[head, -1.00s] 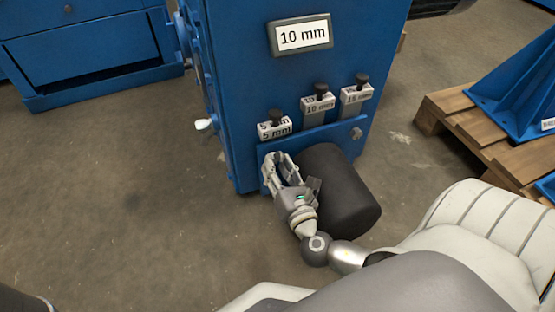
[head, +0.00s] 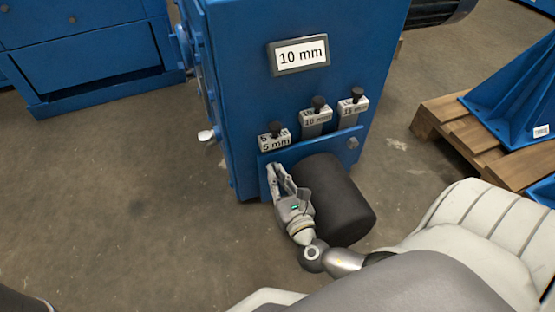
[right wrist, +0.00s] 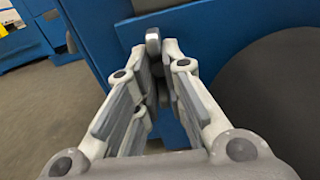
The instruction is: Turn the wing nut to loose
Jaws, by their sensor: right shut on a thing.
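The wing nut (right wrist: 153,42) shows in the right wrist view as a small grey metal wing between my fingertips, against the blue machine. The rest of it is hidden by the fingers. My right gripper (head: 275,172) is shut on it at the left end of the low blue bar on the machine's front. It also shows in the right wrist view (right wrist: 158,60), its two fingers close together around the nut. In the head view the nut is covered by the gripper. My left gripper is not in view.
A dark cylinder (head: 335,200) stands out just right of my right gripper. Above the bar are thickness blocks, including one marked 5 mm (head: 275,142), and a 10 mm sign (head: 300,55). A wooden pallet (head: 470,140) is at right. The floor at left is clear.

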